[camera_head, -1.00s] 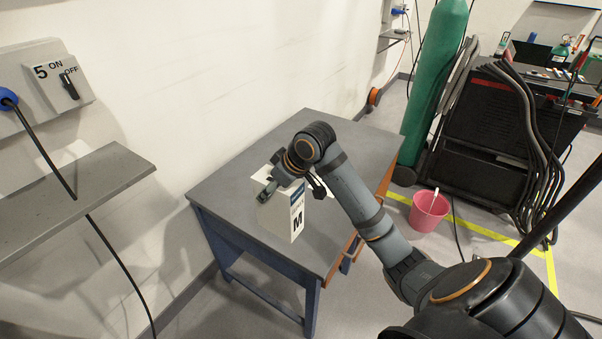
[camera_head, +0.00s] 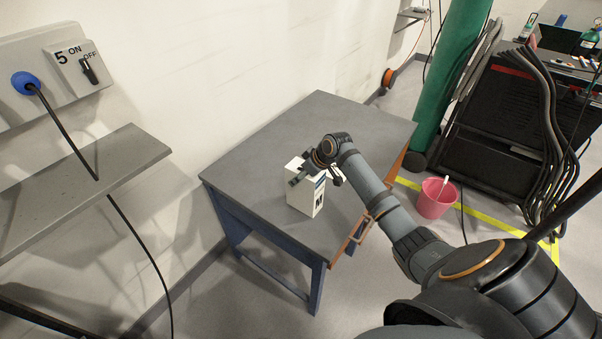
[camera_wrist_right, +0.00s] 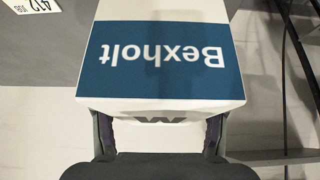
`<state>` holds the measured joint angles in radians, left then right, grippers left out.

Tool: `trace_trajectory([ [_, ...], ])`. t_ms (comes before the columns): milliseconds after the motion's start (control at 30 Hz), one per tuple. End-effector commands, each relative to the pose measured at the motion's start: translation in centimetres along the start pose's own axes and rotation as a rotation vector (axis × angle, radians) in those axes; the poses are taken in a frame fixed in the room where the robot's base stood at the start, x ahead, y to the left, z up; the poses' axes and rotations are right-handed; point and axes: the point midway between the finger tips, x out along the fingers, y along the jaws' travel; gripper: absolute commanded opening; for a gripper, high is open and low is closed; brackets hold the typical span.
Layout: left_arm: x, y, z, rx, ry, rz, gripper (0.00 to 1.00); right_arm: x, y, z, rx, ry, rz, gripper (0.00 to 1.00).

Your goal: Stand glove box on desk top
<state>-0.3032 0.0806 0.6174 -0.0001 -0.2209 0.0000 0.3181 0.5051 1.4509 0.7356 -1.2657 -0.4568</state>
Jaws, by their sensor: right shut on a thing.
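The glove box is a white carton (camera_head: 304,198) with a blue band and a dark letter M. It is upright over the front part of the grey desk top (camera_head: 270,138). I cannot tell whether its base touches the desk. My right gripper (camera_head: 299,174) is shut on its upper part. In the right wrist view the box (camera_wrist_right: 160,100) sits between the two fingers (camera_wrist_right: 159,140), its blue "Bexholt" label reading upside down. The lower part of the box is hidden there. My left gripper is not in view.
A wall shelf (camera_head: 75,190) and a switch panel (camera_head: 50,65) stand at the left. A pink bucket (camera_head: 434,200), a green cylinder (camera_head: 450,85) and a black cart (camera_head: 495,130) stand right of the desk. The desk's back half is clear.

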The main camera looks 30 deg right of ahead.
Motion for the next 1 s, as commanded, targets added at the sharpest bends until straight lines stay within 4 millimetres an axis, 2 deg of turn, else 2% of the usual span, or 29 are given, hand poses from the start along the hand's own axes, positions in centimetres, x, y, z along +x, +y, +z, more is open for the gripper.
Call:
trace_trajectory([
  [267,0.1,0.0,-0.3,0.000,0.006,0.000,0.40,0.2,0.0,0.1,-0.001,0.001,0.001,0.00],
  [300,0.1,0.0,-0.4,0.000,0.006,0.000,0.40,0.3,0.0,0.2,0.000,0.000,0.000,0.63],
  [467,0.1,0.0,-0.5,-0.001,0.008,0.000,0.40,0.2,0.0,0.1,0.000,0.000,0.000,0.84],
  [833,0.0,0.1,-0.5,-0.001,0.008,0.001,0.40,-0.1,0.0,0.0,-0.001,0.000,0.002,0.84],
  [1000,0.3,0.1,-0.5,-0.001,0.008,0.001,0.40,-3.1,0.1,0.1,-0.006,-0.001,0.006,0.84],
])
